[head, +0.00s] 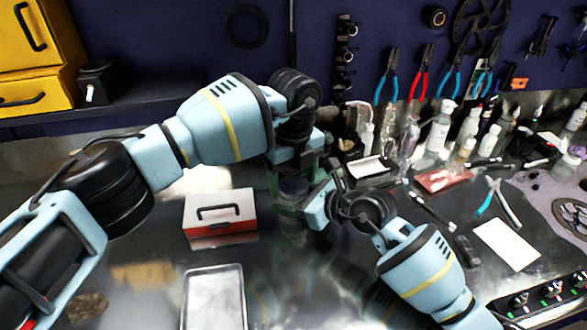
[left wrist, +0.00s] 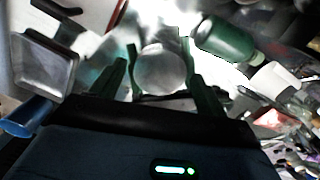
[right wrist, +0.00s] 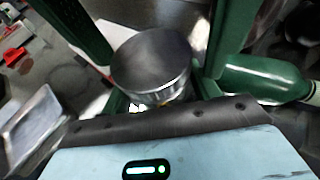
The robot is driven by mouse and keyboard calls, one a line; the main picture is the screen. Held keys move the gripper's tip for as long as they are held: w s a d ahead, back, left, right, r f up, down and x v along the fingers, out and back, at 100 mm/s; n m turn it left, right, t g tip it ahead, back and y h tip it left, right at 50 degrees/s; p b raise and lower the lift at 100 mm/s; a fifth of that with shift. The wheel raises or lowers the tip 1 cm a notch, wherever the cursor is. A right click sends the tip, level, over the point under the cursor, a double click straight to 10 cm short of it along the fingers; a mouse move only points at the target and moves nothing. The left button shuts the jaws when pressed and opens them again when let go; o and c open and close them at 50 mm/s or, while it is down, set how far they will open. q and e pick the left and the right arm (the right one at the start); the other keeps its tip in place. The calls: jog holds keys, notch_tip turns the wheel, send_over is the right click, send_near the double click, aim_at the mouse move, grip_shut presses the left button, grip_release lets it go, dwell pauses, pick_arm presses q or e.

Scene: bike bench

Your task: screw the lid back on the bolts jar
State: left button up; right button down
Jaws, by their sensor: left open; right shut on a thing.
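The bolts jar (right wrist: 165,98) stands upright, with its round grey metal lid (right wrist: 152,60) on top. I cannot tell whether the threads are engaged. The lid also shows as a pale disc in the left wrist view (left wrist: 160,68). My right gripper (right wrist: 160,104) is shut on the jar below the lid. My left gripper (left wrist: 160,84) is open, pointing down from above, with one finger on each side of the lid. In the head view, the jar (head: 293,187) is small and partly hidden by both grippers, and its contents cannot be made out.
A green bottle (right wrist: 265,78) lies close beside the jar. A red and white box (head: 220,215) and a metal tray (head: 213,298) are on the bench to the left. Bottles (head: 438,130), pliers (head: 497,203) and a white card (head: 506,244) crowd the right.

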pick_arm(q)
jog(key=c, duration=1)
jog(key=shift+m, duration=1.7)
jog(key=o, duration=1.1)
jog(key=shift+r, duration=2.25)
jog(key=shift+c, duration=0.5)
